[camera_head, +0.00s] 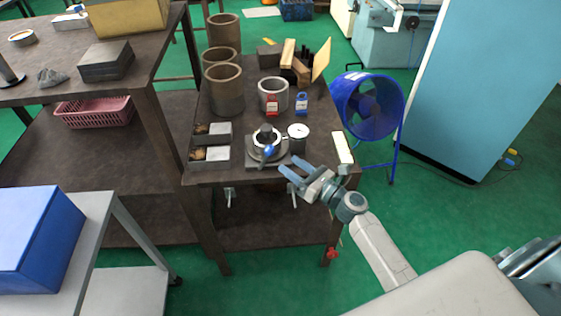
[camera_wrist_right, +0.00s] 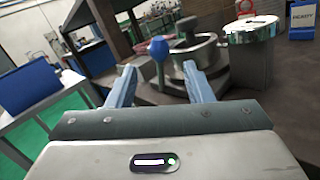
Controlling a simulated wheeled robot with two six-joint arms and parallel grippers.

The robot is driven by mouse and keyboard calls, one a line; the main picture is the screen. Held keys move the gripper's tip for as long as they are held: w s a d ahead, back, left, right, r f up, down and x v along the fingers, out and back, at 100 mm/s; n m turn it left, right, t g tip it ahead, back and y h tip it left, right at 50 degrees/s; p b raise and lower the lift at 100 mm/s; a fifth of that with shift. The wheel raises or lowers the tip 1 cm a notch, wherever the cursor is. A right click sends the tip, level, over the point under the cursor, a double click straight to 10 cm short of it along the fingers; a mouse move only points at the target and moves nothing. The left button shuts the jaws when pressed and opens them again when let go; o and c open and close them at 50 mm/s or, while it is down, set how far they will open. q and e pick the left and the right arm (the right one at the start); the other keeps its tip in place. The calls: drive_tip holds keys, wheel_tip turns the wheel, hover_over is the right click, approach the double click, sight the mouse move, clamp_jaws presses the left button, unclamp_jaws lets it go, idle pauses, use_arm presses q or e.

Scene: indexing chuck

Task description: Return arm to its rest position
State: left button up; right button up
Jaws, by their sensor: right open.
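My right gripper (camera_head: 287,167) is open and empty near the front edge of the dark work table, just front-right of the indexing chuck (camera_head: 265,145). The chuck is a round grey device on a flat base, with a blue ball-ended lever (camera_head: 269,151) at its front. In the right wrist view the two blue fingers (camera_wrist_right: 158,85) stand wide apart. The blue lever knob (camera_wrist_right: 158,48) shows between them, beyond the tips, with the chuck body (camera_wrist_right: 205,55) behind it. Nothing shows between the fingers in the grip. My left gripper is not in view.
A metal cylinder (camera_head: 298,138) stands right of the chuck. Two grey trays (camera_head: 210,154) sit left. A white block (camera_head: 342,148) lies at the right edge.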

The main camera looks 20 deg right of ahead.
drive_tip(key=shift+v, duration=0.9)
